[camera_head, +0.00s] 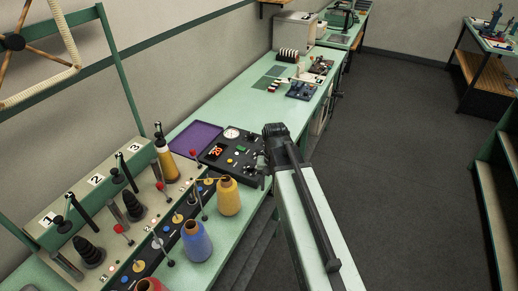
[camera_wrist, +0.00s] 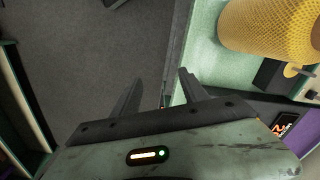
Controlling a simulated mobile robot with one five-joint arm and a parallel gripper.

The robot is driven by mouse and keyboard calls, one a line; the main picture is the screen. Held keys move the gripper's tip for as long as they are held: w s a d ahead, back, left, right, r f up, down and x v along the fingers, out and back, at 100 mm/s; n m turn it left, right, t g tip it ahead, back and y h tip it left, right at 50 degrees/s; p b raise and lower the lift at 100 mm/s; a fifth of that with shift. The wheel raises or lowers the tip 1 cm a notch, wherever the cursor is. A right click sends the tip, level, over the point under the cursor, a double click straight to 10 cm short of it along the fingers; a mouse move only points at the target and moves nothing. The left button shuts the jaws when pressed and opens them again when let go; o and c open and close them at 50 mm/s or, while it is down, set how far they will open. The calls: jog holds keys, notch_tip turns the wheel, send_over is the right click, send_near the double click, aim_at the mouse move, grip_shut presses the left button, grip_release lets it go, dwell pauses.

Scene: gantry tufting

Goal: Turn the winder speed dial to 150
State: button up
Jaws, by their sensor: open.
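A dark control panel (camera_head: 228,165) lies on the green bench, with a red lit display (camera_head: 216,151), a round white gauge (camera_head: 232,133) and several small knobs and buttons. I cannot tell which knob is the winder speed dial, nor read its setting. My gripper (camera_wrist: 158,88) is open and empty; its two dark fingers stand apart over the floor and the bench edge in the wrist view. In the head view, my gripper end is by the panel's right edge, partly hidden by my arm. The red display (camera_wrist: 284,124) also shows at the wrist view's right edge.
A yellow thread cone (camera_head: 228,197) stands in front of the panel; it also looms in the wrist view (camera_wrist: 270,30). A blue cone (camera_head: 196,241) and several dark spindles stand nearer. A purple tray (camera_head: 195,139) lies behind the panel. Open floor (camera_head: 400,130) is to the right.

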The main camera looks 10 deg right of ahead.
aim_at(260, 153)
jog(key=w+r+m+p, duration=0.1)
jog(key=w+m, duration=0.3)
jog(key=w, duration=0.3)
jog(key=w+r+m+p, duration=0.1)
jog(key=w+r+m, duration=0.1)
jog(key=w, duration=0.6)
jog(key=w+r+m+p, duration=0.2)
jog(key=w+m, duration=0.3)
jog(key=w, duration=0.2)
jog(key=shift+w+a+m, duration=0.1)
jog(key=shift+w+m, duration=0.2)
jog(key=shift+w, duration=0.15)
jog(key=shift+f+b, duration=0.3)
jog(key=shift+f, duration=0.05)
notch_tip(260, 153, down, 8)
jog(key=b, duration=0.7)
jog(key=shift+r, duration=0.35)
grip_shut()
